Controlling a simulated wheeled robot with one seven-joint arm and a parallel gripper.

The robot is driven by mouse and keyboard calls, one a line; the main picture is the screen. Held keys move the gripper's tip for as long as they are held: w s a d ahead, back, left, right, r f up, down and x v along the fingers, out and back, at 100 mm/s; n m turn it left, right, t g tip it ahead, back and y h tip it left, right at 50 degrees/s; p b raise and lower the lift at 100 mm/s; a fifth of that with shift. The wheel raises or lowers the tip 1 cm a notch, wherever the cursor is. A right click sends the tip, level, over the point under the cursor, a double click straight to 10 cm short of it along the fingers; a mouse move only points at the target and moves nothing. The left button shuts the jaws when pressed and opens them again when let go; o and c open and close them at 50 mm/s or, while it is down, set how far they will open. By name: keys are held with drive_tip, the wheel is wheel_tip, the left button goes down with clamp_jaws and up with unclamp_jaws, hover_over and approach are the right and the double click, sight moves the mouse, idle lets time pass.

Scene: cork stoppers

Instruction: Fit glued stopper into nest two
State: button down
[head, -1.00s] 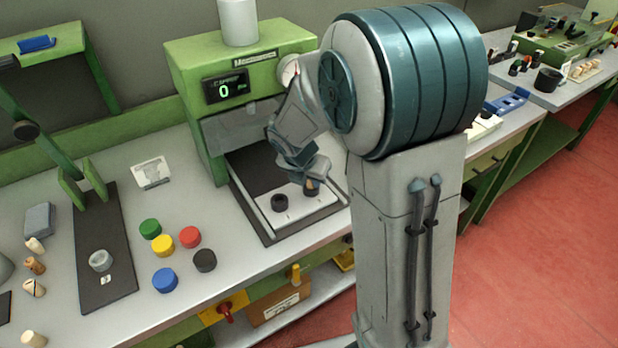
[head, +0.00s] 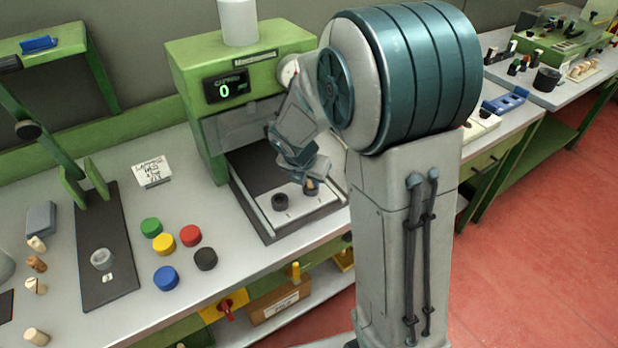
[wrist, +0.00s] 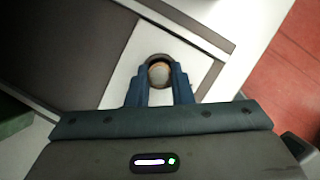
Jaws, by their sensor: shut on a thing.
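My gripper (head: 309,179) is at the front right of the green press, over the pale plate (head: 297,212). It is shut on a tan cork stopper (wrist: 159,74), whose round top shows between the two blue fingertips in the wrist view. A dark ring, the right-hand nest (wrist: 159,57), surrounds the stopper there. How deep the stopper sits in this nest I cannot tell. The other dark nest (head: 280,201) is to its left on the plate and looks empty. Any glue is not visible.
The green press (head: 232,90) with a display reading 0 stands behind the plate. Several coloured caps (head: 165,278) lie on the bench to the left. A dark strip (head: 98,205) holds a grey ring (head: 102,258). Loose corks (head: 36,336) lie at the far left.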

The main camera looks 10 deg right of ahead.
sight(305, 187)
drive_tip(key=shift+s+d+f+g, duration=0.1)
drive_tip(key=shift+s+f+g, duration=0.05)
drive_tip(key=shift+s+f, duration=0.3)
drive_tip(key=shift+s+f+g, duration=0.15)
drive_tip(key=shift+s+f, duration=0.1)
drive_tip(key=shift+f, duration=0.3)
drive_tip(key=shift+w+r+p, duration=0.1)
drive_tip(key=shift+p, duration=0.45)
idle(0.4)
drive_tip(key=c, duration=1.4)
unclamp_jaws()
drive_tip(key=shift+o, duration=1)
drive_tip(key=r, duration=0.1)
drive_tip(key=w+a+r, duration=0.1)
drive_tip(key=r, duration=0.3)
drive_tip(key=shift+w+a+p, duration=0.15)
drive_tip(key=shift+a+p, duration=0.1)
drive_tip(key=shift+p, duration=0.1)
drive_tip(key=s+v, duration=0.1)
drive_tip(key=v, duration=0.9)
drive_tip(key=shift+s+d+p, duration=0.2)
drive_tip(key=shift+s+p, duration=0.1)
drive_tip(key=shift+s, duration=0.1)
